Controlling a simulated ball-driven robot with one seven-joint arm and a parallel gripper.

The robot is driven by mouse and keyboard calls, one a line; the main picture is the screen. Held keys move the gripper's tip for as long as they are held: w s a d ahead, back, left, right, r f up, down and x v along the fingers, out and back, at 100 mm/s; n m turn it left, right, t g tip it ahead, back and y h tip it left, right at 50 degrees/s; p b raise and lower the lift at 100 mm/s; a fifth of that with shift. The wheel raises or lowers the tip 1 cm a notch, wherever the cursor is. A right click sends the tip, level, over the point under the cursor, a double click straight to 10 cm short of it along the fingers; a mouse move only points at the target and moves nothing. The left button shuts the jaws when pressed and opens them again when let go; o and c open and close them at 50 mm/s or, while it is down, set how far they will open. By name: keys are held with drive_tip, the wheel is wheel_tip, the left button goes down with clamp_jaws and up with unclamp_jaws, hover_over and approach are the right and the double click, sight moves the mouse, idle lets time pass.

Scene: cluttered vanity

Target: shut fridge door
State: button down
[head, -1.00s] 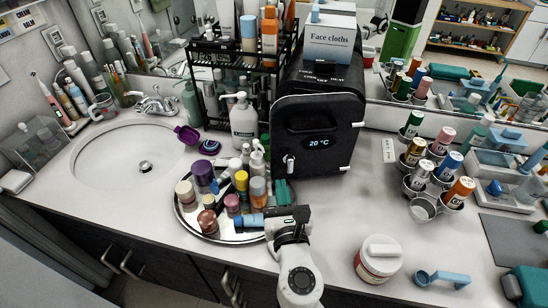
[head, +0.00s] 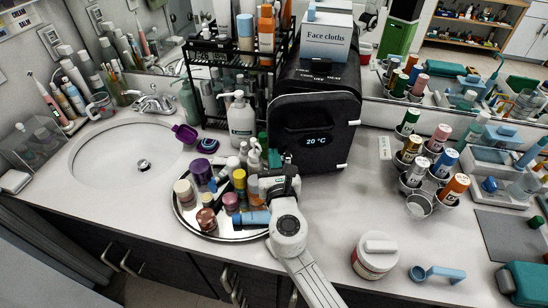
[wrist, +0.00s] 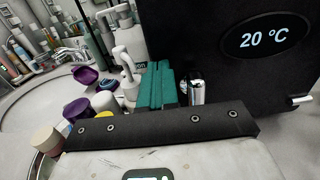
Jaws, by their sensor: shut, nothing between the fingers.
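The fridge (head: 318,85) is a small black box at the back middle of the counter. Its front door (head: 306,150) carries a display reading 20 °C, also large in the wrist view (wrist: 264,40). The door looks nearly in line with the body; I cannot tell whether a narrow gap remains. My gripper (head: 286,170) is low before that corner. Contact with the door cannot be made out.
A round mirror tray (head: 205,232) crowded with bottles and jars is left of my gripper. A pump bottle (head: 241,122) and black rack (head: 205,80) stand left of the fridge. Cups of cans (head: 418,203) and a lidded jar (head: 374,256) are right.

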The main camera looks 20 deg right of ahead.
sight(271, 143)
drive_tip(key=shift+w+d+m+g+h+b, duration=0.15)
drive_tip(key=shift+w+d+m+h+b, duration=0.2)
drive_tip(key=shift+w, duration=0.6)
drive_tip(key=shift+w+d+m+g+h+b, duration=0.1)
drive_tip(key=shift+w+m+h+b, duration=0.25)
drive_tip(key=shift+w, duration=0.6)
drive_tip(key=shift+w+d+m+g+h+b, duration=0.2)
drive_tip(key=shift+w+h, duration=0.3)
drive_tip(key=shift+w, duration=0.45)
